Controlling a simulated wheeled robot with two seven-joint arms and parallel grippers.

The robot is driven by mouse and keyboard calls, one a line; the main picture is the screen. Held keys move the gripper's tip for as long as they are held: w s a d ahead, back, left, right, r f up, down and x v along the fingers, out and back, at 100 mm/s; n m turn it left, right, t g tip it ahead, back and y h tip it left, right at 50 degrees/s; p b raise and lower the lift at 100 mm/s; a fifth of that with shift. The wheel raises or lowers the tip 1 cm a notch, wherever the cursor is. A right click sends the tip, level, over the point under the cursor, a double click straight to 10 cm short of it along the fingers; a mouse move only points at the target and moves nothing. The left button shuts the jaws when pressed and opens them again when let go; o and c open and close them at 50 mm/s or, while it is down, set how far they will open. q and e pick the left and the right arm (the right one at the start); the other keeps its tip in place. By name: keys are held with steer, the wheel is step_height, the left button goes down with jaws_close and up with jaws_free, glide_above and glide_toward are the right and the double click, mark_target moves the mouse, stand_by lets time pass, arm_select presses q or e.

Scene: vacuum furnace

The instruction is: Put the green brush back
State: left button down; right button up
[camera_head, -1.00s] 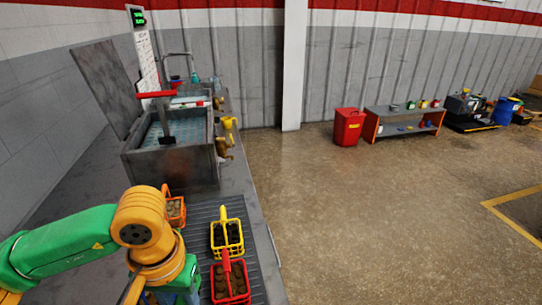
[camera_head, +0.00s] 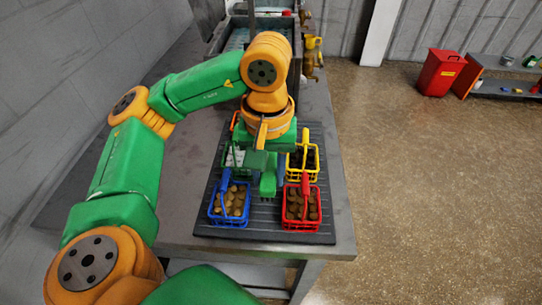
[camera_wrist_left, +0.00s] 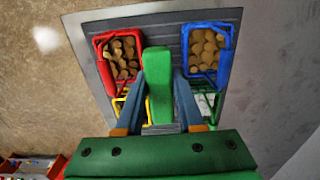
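My left gripper (camera_head: 268,172) is over the middle of the dark ribbed mat (camera_head: 265,230) on the bench. In the left wrist view its two grey-blue fingers (camera_wrist_left: 159,95) stand on either side of a long green piece (camera_wrist_left: 159,75), which looks like the green brush, and close on it. It also shows in the head view as a green block hanging below the gripper (camera_head: 268,186). It seems to be above the mat, between the baskets; its bristles cannot be made out. My right gripper is not in view.
A blue basket (camera_head: 230,205) and a red basket (camera_head: 301,209) with brown pieces stand at the mat's near end. A yellow basket (camera_head: 303,160) and a green basket (camera_head: 233,158) stand behind them. The sink lies at the back. A red bin (camera_head: 440,72) stands on the floor.

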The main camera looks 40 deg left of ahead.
mark_target(267, 171)
arm_select(q)
steer(key=w+a+f, duration=0.1)
steer(key=f, duration=0.1)
steer(key=w+a+f, duration=0.2)
steer(key=f, duration=0.1)
steer(key=shift+w+a+f+p, duration=0.1)
steer(key=shift+w+f+p, duration=0.2)
steer(key=shift+w, duration=0.05)
step_height(267, 171, down, 3)
steer(key=shift+w+a+r+p, duration=0.1)
steer(key=shift+r+p, duration=0.05)
steer(key=shift+p, duration=0.6)
steer(key=shift+f, duration=0.35)
steer(key=shift+f+b, duration=0.3)
steer(key=shift+b, duration=0.1)
steer(key=c, duration=0.5)
jaws_free()
steer(key=shift+r, duration=0.1)
steer(key=shift+r, duration=0.1)
